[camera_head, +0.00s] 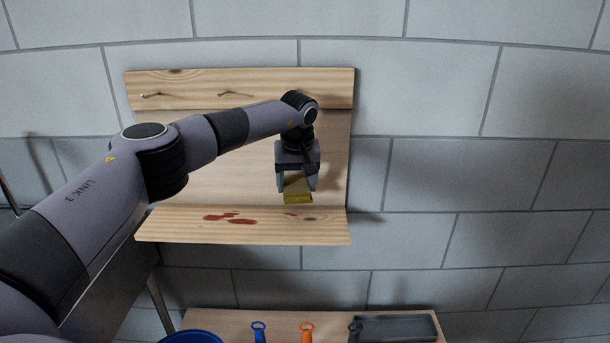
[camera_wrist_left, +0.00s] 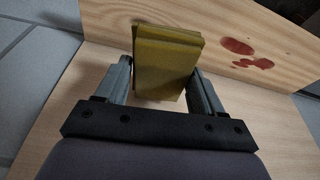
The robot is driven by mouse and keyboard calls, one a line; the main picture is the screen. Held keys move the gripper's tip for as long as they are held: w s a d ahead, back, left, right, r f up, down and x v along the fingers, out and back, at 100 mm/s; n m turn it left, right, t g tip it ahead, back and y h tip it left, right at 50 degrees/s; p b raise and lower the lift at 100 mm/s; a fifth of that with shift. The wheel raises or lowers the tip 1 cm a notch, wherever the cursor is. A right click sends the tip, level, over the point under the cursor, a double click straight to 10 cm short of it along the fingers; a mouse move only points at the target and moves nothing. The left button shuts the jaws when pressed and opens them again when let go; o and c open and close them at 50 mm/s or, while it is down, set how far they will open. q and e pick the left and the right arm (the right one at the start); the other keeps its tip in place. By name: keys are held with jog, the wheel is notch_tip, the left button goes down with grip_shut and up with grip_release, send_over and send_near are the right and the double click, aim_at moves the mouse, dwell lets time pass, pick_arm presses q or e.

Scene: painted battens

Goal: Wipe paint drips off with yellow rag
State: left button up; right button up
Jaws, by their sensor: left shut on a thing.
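The yellow rag (camera_head: 298,197) is a folded block between the fingers of my left gripper (camera_head: 297,184), which is shut on it. It also shows in the left wrist view (camera_wrist_left: 165,62), between the two grey fingers. The rag is held close to the wooden shelf (camera_head: 175,224) at the bottom of the wall panel; I cannot tell whether it touches. Red-brown paint drips (camera_head: 230,218) lie on the shelf, to the left of the rag in the head view. They also show at the upper right of the left wrist view (camera_wrist_left: 250,54). My right gripper is not in view.
The panel's upper batten (camera_head: 290,87) carries small pegs. Below, a wooden table (camera_head: 290,316) holds a blue bucket (camera_head: 192,337), a blue tool (camera_head: 259,332), an orange tool (camera_head: 307,332) and a dark tray (camera_head: 395,328). The wall right of the panel is bare.

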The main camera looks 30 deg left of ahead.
aim_at(269, 219)
pick_arm(q)
jog(key=shift+f, duration=0.95)
notch_tip(269, 219, down, 4)
jog(key=b, duration=0.4)
jog(key=shift+f+b, duration=0.45)
jog(key=shift+f, duration=0.5)
jog(key=shift+a, duration=0.1)
jog(key=shift+s+a+r+p, duration=0.1)
jog(key=shift+s+a+p, duration=0.3)
jog(key=shift+a+p, duration=0.15)
jog(key=shift+s+a+r+p, duration=0.1)
jog(key=shift+s+a+p, duration=0.3)
jog(key=shift+a, duration=0.2)
jog(key=shift+s+a+f+p, duration=0.15)
jog(key=shift+s+a+p, duration=0.35)
jog(key=shift+a, duration=0.4)
jog(key=shift+s+a+f+p, duration=0.1)
jog(key=shift+s+a+p, duration=0.4)
jog(key=shift+a, duration=0.4)
